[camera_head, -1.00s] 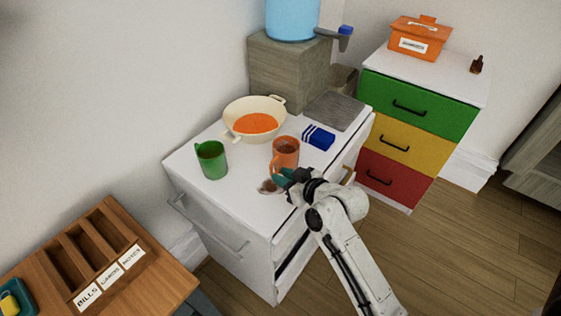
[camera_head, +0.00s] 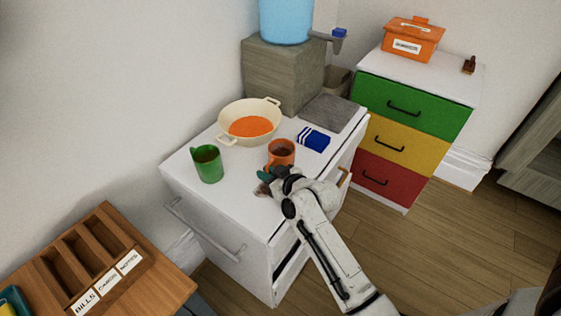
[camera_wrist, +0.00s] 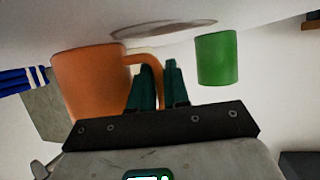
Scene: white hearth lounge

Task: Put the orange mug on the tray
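The orange mug (camera_head: 283,156) stands upright on the white counter, its handle toward my gripper; it also shows in the wrist view (camera_wrist: 90,80). My gripper (camera_head: 266,179) is low over the counter at the mug's near-left side. In the wrist view, its two teal fingers (camera_wrist: 160,80) are close together at the mug's handle, which shows partly between them. Whether they press on it, I cannot tell. No tray is clearly identifiable: a flat grey square (camera_head: 332,112) lies at the counter's far right, and a teal dish with something yellow (camera_head: 13,300) is at the lower left.
A green mug (camera_head: 207,165) stands left of the orange mug; a cream pan (camera_head: 232,132) is behind. A blue-and-white packet (camera_head: 314,139) lies to the right. A brown patch (camera_wrist: 165,28) is on the counter. A wooden organizer (camera_head: 100,265) is on the left desk.

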